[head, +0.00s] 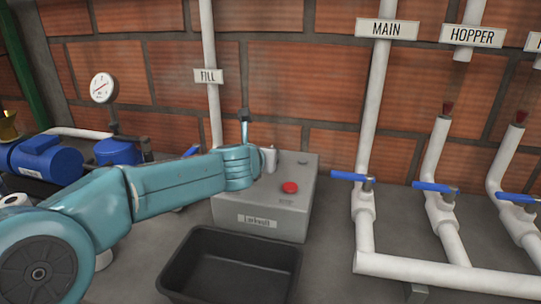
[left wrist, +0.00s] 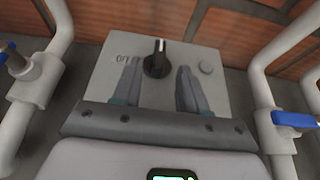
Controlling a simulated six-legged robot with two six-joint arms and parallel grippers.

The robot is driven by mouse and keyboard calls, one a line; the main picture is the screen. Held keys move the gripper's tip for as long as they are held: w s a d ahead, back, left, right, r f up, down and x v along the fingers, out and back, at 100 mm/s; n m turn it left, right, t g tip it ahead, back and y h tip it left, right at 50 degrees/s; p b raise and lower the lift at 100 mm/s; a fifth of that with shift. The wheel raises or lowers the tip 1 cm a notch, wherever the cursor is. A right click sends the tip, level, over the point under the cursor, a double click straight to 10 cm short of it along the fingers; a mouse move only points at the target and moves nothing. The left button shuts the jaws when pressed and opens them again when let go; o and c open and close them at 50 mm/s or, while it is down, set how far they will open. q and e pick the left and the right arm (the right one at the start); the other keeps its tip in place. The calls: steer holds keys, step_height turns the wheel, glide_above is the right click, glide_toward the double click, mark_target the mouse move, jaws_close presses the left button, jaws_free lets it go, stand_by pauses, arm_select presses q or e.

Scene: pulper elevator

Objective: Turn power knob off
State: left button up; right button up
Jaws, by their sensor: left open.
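The power knob (left wrist: 156,64) is black with a white pointer line and sits on a grey control box (head: 230,207). In the left wrist view the pointer is roughly upright, and a small printed label (left wrist: 124,58) lies to its left. My left gripper (head: 268,160) reaches over the box's back left part in the head view, where my arm hides the knob. In the left wrist view its fingers (left wrist: 158,78) are spread, one on each side of the knob, with gaps between. I cannot tell whether the fingertips are level with it. My right gripper is in no view.
A red button (head: 289,187) is on the box, right of my gripper. A black tray (head: 282,265) stands in front. White pipes with blue valve handles (head: 433,187) stand right. The FILL pipe (head: 208,45) runs behind; a blue motor (head: 50,160) is left.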

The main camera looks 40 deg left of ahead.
arm_select(q)
steer(key=x, duration=0.7)
steer(key=shift+s, duration=0.1)
jaws_close()
